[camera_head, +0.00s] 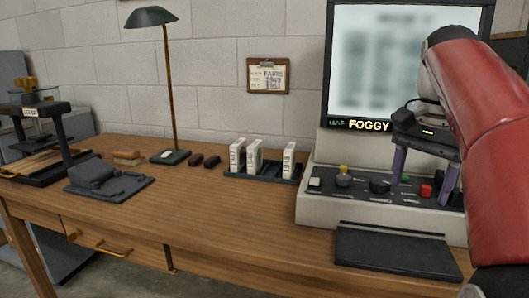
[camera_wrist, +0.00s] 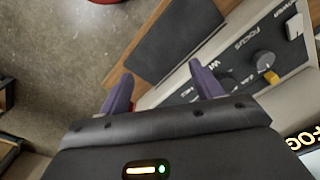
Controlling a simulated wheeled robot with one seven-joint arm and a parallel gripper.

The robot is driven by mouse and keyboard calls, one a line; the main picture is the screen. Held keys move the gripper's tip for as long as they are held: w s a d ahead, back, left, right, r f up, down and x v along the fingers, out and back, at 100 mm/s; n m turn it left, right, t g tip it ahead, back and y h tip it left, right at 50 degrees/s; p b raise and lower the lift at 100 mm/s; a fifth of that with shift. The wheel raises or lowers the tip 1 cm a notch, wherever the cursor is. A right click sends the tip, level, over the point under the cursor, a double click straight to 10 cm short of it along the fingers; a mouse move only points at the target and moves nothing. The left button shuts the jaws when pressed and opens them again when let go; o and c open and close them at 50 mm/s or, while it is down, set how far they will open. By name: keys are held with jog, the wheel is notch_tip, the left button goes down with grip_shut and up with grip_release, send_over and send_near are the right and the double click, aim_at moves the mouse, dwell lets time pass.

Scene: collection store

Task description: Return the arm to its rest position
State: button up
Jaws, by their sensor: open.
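My gripper (camera_head: 423,180) is in front of the right part of a beige console with a screen (camera_head: 405,75), at the end of my red arm. Its two purple fingers are apart with nothing between them, and they hang over the console's control panel. In the wrist view my gripper (camera_wrist: 160,88) shows the same spread fingers, with the panel and a dark pad beyond them. The screen is blurred and the label below it reads FOGGY. A red button (camera_head: 426,190) is by the fingers, and my arm hides the console's right side.
The console stands on a wooden table (camera_head: 230,215) with a dark pad (camera_head: 395,252) in front. To the left are a rack of white boxes (camera_head: 262,172), a lamp (camera_head: 170,80), a grey cradle (camera_head: 108,180) and a black stand (camera_head: 40,145). The table's front middle is clear.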

jog(key=s+a+f+n+t, duration=0.1)
jog(key=s+a+f+n, duration=0.2)
jog(key=f, duration=0.4)
jog(key=s+a+f+n+t, duration=0.2)
jog(key=s+a+f+n, duration=0.1)
jog(key=s+f, duration=0.3)
jog(key=s+a+f+n+t, duration=0.2)
jog(key=s+a+f+n, duration=0.2)
jog(key=f, duration=0.5)
jog(key=shift+s+a+f, duration=0.35)
jog(key=shift+s+a, duration=0.1)
jog(key=shift+a, duration=0.2)
